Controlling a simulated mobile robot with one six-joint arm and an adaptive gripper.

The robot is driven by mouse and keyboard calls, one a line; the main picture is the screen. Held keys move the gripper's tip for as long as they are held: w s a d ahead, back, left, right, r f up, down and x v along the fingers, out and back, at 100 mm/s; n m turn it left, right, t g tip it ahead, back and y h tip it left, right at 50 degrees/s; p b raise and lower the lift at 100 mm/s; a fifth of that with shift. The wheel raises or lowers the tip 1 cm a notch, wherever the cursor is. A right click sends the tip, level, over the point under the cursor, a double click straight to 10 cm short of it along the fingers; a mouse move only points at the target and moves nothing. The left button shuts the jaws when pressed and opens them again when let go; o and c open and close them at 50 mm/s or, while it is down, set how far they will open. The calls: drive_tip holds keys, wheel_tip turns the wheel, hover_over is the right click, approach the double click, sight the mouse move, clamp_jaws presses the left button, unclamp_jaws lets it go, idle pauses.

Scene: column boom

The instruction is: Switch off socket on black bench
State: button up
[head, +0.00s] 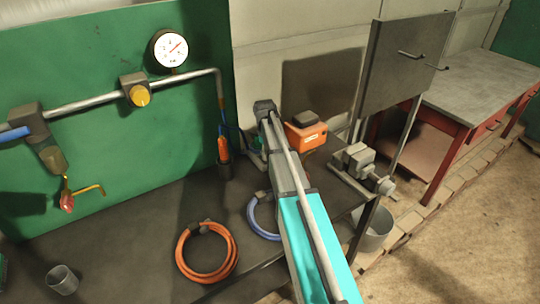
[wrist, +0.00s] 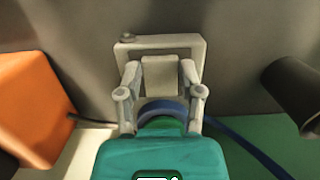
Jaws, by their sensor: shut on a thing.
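In the wrist view my gripper (wrist: 160,92) points away from the teal wrist body. Its two grey fingers close on a pale grey block between them. A pale grey frame or plate (wrist: 160,41) with a small round knob at its left corner lies just beyond the fingertips. I cannot tell for sure whether this plate and block are the socket and its switch. In the head view the black bench (head: 145,235) stands below the green panel. My arm reaches over it to the back, and hides the gripper and what it holds.
An orange box (head: 306,136) stands right of my arm, and close left of my gripper in the wrist view (wrist: 30,105). A blue hose (head: 262,222) and an orange coil (head: 183,253) lie on the bench. A pipe with a gauge (head: 170,49) crosses the panel. A grey board (head: 400,60) rises at right.

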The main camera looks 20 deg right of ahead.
drive_tip(key=shift+g, duration=0.6)
drive_tip(key=o, duration=1.1)
drive_tip(key=shift+o, duration=0.2)
drive_tip(key=shift+w+r, duration=0.1)
